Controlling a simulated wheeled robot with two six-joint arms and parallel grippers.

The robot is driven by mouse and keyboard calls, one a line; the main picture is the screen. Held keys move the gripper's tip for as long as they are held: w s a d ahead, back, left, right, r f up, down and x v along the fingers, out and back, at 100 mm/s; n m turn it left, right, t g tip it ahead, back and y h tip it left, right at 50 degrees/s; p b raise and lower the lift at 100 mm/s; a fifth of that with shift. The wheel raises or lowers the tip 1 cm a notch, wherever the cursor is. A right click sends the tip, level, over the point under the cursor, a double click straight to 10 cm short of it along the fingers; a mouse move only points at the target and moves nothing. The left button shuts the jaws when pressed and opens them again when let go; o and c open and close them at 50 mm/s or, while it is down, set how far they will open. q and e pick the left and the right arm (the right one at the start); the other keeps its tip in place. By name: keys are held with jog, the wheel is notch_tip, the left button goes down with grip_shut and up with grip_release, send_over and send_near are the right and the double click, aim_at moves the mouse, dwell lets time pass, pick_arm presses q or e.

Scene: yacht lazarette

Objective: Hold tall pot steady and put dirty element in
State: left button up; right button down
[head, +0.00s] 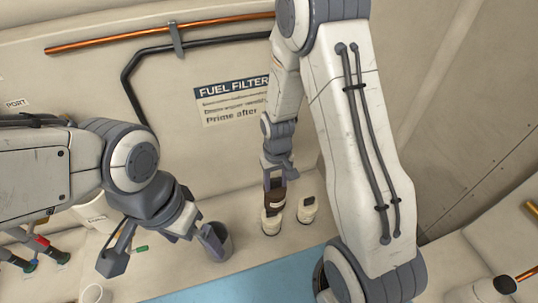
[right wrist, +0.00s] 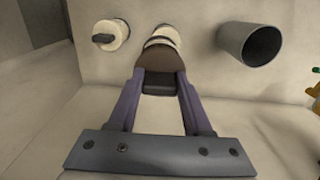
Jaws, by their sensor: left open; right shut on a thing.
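My right gripper (head: 274,182) is shut on the dirty element (head: 274,197), a brown cylinder. The element stands in line with a white round base (head: 271,223); I cannot tell whether it is seated in it or just clear. In the right wrist view the brown element (right wrist: 162,62) sits between the fingers (right wrist: 160,95). The tall pot (head: 216,242), a dark grey open cylinder, stands to the left, and also shows in the right wrist view (right wrist: 232,45). My left gripper (head: 192,224) is open beside the pot's left side, close to its rim; contact is unclear.
A second white base (head: 307,209) with a dark centre stands right of the held element. A blue mat (head: 250,290) lies in front. Valves with coloured handles (head: 40,243) are at the left. A fuel filter sign (head: 232,98) is on the wall behind.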

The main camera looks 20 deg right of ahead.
jog(key=s+a+r+n+b, duration=0.2)
jog(key=a+b, duration=0.5)
jog(key=a, duration=0.3)
jog(key=s+a+r+n+b, duration=0.2)
jog(key=a+b, duration=0.4)
jog(key=a, duration=0.5)
jog(key=shift+n+b, duration=0.4)
jog(key=shift+n, duration=0.4)
